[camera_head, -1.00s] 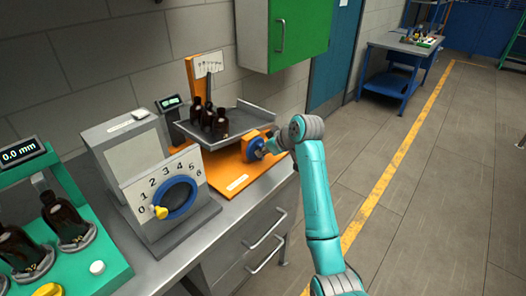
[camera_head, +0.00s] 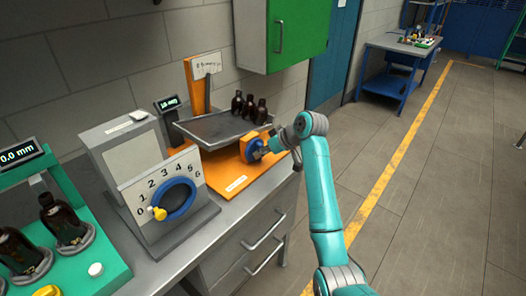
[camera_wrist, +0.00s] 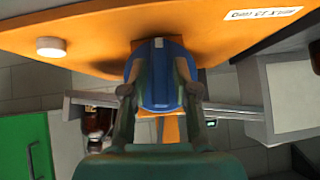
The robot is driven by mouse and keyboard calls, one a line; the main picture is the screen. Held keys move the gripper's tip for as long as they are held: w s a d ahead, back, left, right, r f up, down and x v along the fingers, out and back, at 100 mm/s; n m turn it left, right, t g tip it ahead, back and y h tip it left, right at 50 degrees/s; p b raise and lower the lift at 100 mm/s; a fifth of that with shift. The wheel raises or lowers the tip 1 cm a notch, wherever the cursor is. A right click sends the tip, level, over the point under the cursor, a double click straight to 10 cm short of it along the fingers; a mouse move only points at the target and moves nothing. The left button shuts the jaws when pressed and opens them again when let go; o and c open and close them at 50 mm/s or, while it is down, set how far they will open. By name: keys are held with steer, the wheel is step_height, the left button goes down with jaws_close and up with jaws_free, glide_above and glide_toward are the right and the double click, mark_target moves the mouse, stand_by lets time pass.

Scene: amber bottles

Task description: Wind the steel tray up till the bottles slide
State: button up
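The grey steel tray (camera_head: 205,130) sits on an orange stand (camera_head: 228,182) on the bench. Several dark amber bottles (camera_head: 249,108) stand upright, grouped at the tray's far right end. Part of a bottle shows in the wrist view (camera_wrist: 96,121). A blue knob (camera_head: 250,148) is at the stand's right side. My gripper (camera_head: 267,149) is at this knob; in the wrist view its fingers (camera_wrist: 161,92) close on both sides of the blue knob (camera_wrist: 160,70). The fingertips' contact is partly hidden.
A grey device with a blue dial (camera_head: 174,199), yellow pointer and numbered scale stands left of the stand. A green fixture (camera_head: 95,250) with more bottles is at far left. A green wall cabinet (camera_head: 281,32) hangs above. The floor at right is clear.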

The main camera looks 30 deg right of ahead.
steer(key=shift+o, duration=0.3)
steer(key=shift+r, duration=0.1)
steer(key=shift+s+d+r, duration=0.1)
steer(key=shift+s+r, duration=0.05)
steer(key=shift+r, duration=0.05)
steer(key=v, duration=1.1)
steer(key=shift+s, duration=0.15)
steer(key=shift+d, duration=0.1)
